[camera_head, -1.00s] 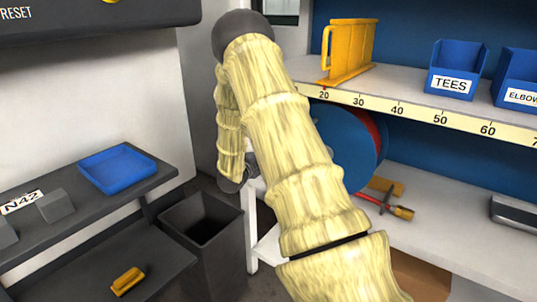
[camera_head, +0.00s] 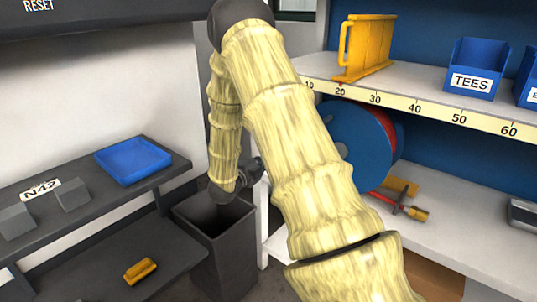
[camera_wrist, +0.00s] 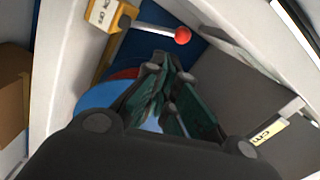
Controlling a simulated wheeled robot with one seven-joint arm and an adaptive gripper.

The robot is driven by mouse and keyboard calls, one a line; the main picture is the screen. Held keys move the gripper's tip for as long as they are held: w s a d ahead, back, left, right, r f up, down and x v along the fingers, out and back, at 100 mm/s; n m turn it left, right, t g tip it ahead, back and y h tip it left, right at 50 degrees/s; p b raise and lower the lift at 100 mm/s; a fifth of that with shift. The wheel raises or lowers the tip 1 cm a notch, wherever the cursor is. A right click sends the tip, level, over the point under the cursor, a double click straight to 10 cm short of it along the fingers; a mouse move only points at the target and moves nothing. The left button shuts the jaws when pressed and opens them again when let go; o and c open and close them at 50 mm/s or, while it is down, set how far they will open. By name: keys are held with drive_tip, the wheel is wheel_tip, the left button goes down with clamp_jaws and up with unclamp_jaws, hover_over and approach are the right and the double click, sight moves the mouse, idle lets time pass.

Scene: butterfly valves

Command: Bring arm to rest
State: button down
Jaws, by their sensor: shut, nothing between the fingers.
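My arm, in pale yellow ribbed covering, crosses the middle of the head view and bends at a dark elbow near the top. Its far part hangs down behind. My gripper (camera_head: 250,172) shows only partly there, dark and small beside the wrist, partly hidden by the arm. In the wrist view my gripper's dark green fingers (camera_wrist: 168,85) are together, with nothing held.
A dark open bin (camera_head: 220,250) stands below the wrist. A blue reel (camera_head: 350,135) is on the shelf behind the arm. A blue tray (camera_head: 133,160) and yellow block (camera_head: 140,270) lie on the left shelves. Blue TEES bin (camera_head: 472,78) stands upper right.

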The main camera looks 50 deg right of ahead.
idle(0.4)
drive_tip(key=s+a+f+n+t+y, duration=0.25)
drive_tip(key=a+f+n+y, duration=0.25)
drive_tip(key=a+f+n, duration=0.7)
drive_tip(key=s+a+f+n+t+y, duration=0.1)
drive_tip(key=a+f+n+t+y, duration=0.45)
drive_tip(key=a+f, duration=0.95)
drive_tip(key=s+a+f+n+g+y, duration=0.3)
drive_tip(key=s+a+f+n, duration=0.15)
drive_tip(key=s+a, duration=0.35)
drive_tip(key=s+a+f+n+g+y, duration=0.25)
drive_tip(key=s+a+f+n, duration=0.2)
drive_tip(key=s, duration=0.65)
drive_tip(key=s+a+f+n+g+y, duration=0.2)
drive_tip(key=s+a+f+n+g, duration=0.15)
drive_tip(key=s+a+n, duration=0.4)
wheel_tip(320, 180, up, 17)
drive_tip(key=s+m+p, duration=0.1)
drive_tip(key=m+p, duration=0.1)
drive_tip(key=p, duration=1.5)
drive_tip(key=shift+r, duration=0.15)
